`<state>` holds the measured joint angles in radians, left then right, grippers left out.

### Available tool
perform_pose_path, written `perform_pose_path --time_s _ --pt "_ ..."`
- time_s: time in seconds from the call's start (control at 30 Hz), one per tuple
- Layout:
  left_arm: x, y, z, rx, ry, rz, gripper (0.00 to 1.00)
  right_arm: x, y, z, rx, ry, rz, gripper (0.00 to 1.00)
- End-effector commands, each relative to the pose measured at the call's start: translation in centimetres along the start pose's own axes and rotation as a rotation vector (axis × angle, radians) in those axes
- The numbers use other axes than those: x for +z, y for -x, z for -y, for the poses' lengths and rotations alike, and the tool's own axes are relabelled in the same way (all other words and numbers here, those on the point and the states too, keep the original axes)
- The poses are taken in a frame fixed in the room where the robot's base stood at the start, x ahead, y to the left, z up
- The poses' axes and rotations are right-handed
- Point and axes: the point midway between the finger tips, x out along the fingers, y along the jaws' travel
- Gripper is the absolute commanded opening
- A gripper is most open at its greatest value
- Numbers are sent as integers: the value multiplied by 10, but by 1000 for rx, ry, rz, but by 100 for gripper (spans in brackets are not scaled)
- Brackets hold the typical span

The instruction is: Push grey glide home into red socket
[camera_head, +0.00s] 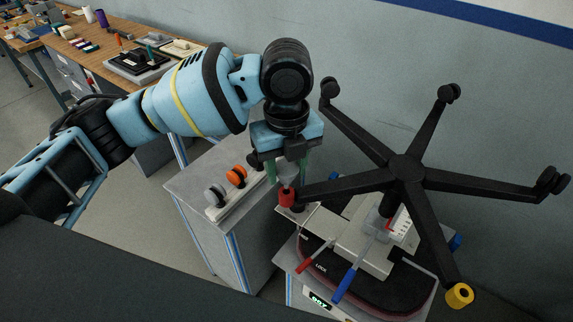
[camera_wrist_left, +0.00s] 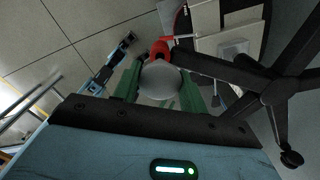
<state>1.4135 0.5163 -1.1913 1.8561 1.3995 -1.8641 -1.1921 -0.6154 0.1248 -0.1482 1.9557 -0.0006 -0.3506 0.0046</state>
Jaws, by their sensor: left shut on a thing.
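The five-legged black chair base (camera_head: 407,168) sits on a grey fixture, and the red socket (camera_head: 287,198) is at the tip of its left leg. My left gripper (camera_head: 288,172) points down directly above that socket. Its green fingers are shut on the pale grey glide (camera_head: 288,179). The glide's lower end meets or nearly meets the socket top; I cannot tell how deep it sits. In the left wrist view the rounded glide (camera_wrist_left: 160,80) lies between the fingers and partly covers the red socket (camera_wrist_left: 160,48). My right gripper is out of view.
A white rack (camera_head: 238,202) left of the socket holds a grey-and-black caster (camera_head: 215,194) and an orange one (camera_head: 237,176). Red (camera_head: 318,253) and blue (camera_head: 345,285) levers stick out from the fixture. A cluttered workbench stands behind.

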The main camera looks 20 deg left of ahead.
Motion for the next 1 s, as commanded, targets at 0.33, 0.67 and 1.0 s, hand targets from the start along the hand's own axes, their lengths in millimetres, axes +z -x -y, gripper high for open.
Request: perform_pose_path --time_s 0.33,0.67,1.0 --pt "0 -3 0 0 0 1 22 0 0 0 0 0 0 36" --pt "0 -10 0 0 0 1 22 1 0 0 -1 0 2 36" --pt "0 -17 0 0 0 0 22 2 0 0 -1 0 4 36"
